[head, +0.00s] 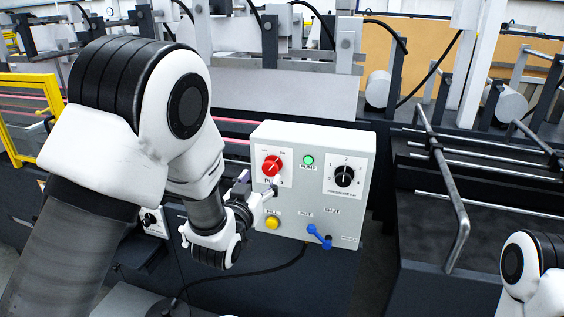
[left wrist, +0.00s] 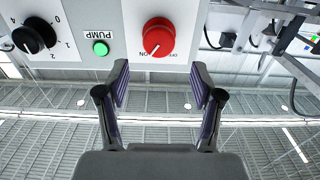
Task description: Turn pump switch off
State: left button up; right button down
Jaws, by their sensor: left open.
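The pump switch is a red round knob (head: 272,165) on a white plate at the upper left of a light grey control box (head: 313,205). In the left wrist view, which is upside down, the red knob (left wrist: 158,37) has its white mark toward the ON label. The green PUMP lamp (head: 308,160) looks lit; it also shows in the left wrist view (left wrist: 101,48). My left gripper (head: 262,190) is in front of the box, just below the knob. Its fingers (left wrist: 159,80) are open and apart, with nothing between them. My right gripper is out of view.
The box also carries a black pressure dial (head: 344,176), a yellow button (head: 272,222) and a blue lever (head: 319,237). A bent metal rail (head: 455,210) stands to the right. A yellow frame (head: 25,115) is at the left. A dark cable runs below the box.

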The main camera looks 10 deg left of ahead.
aim_at(269, 169)
pick_arm(q)
jog(key=w, duration=0.2)
jog(key=w+p, duration=0.1)
jog(key=w, duration=0.1)
jog(key=w+p, duration=0.1)
jog(key=w, duration=0.1)
jog(key=shift+w+d, duration=0.2)
jog(key=shift+d, duration=0.1)
jog(key=shift+w+a+f, duration=0.1)
jog(key=shift+w+f, duration=0.1)
jog(key=shift+w, duration=0.2)
jog(key=c, duration=1.1)
